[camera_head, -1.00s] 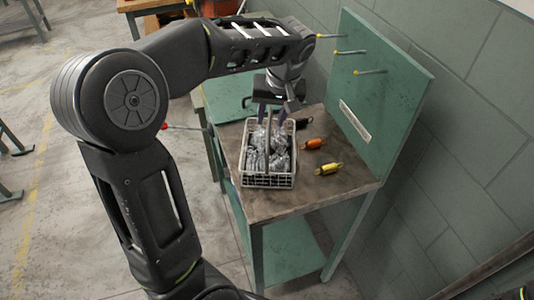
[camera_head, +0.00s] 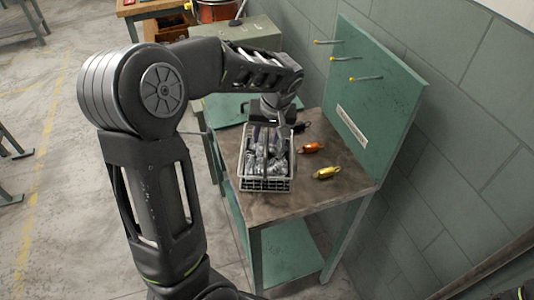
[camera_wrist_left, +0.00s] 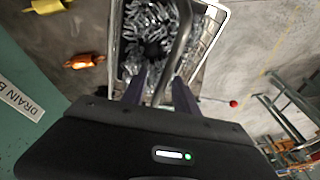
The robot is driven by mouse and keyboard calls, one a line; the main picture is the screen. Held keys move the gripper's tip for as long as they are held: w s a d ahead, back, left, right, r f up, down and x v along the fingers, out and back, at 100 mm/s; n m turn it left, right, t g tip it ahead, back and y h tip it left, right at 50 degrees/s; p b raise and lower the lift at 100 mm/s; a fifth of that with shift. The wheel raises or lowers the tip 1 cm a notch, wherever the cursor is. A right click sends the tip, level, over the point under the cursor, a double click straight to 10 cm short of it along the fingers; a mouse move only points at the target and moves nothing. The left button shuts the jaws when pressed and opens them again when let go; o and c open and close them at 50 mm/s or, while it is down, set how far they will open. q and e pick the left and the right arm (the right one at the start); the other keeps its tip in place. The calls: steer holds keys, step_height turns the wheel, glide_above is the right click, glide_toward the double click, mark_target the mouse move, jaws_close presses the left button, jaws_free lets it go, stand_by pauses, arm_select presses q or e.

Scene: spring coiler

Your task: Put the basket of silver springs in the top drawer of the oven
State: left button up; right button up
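The wire basket of silver springs (camera_head: 266,185) stands upright on the brown top of the green workbench. In the left wrist view the basket rim (camera_wrist_left: 219,10) and the springs (camera_wrist_left: 150,22) show beyond my fingers. My left gripper (camera_head: 267,138) points down into the upper part of the basket. In the wrist view my left gripper (camera_wrist_left: 161,90) has its fingers apart, one on each side of the grey basket handle (camera_wrist_left: 178,45); no grip shows. A green cabinet (camera_head: 290,45) stands behind the bench; I cannot tell whether it is the oven. My right gripper is out of view.
An orange spring (camera_head: 312,148), a yellow spring (camera_head: 326,173) and a dark one (camera_head: 301,127) lie right of the basket. The green back panel (camera_head: 375,100) with pegs rises at the right. A red-tipped lever (camera_wrist_left: 233,103) shows in the wrist view.

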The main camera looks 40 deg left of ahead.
arm_select(q)
steer(key=shift+x, duration=0.8)
steer(key=shift+c, duration=0.3)
jaws_close()
steer(key=shift+w+r, duration=0.1)
stand_by(0.8)
